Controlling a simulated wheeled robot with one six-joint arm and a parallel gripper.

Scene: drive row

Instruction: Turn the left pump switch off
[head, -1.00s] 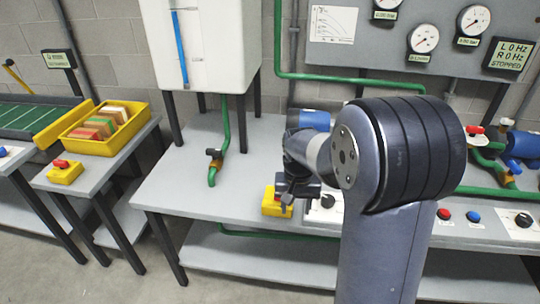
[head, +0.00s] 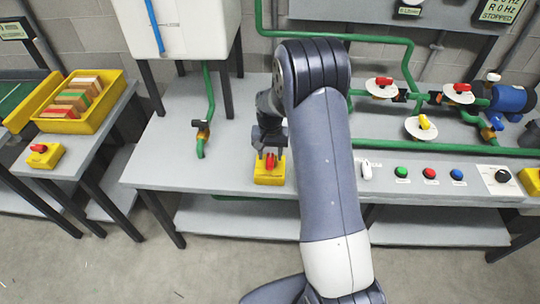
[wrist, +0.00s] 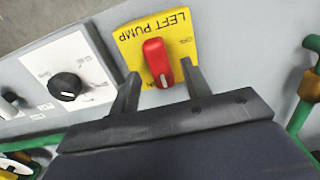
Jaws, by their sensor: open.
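The left pump switch is a red rotary handle (wrist: 157,60) on a yellow plate (wrist: 128,42) lettered LEFT PUMP, which reads upside down in the wrist view. The handle lies nearly lengthwise in that view, its white mark at the lower end. The small position words are too blurred to read surely. My gripper (wrist: 160,70) is open, one finger on each side of the handle's lower part; I cannot tell whether either touches it. In the head view my gripper (head: 268,152) is at the yellow switch box (head: 262,180) near the bench's front edge.
A white panel with a black knob (wrist: 66,86) lies beside the switch. Green pipe with a valve (head: 202,130) rises left of it. Red, green and blue buttons (head: 429,172) line the bench front. Another yellow box with a red switch (head: 40,150) stands on the left table.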

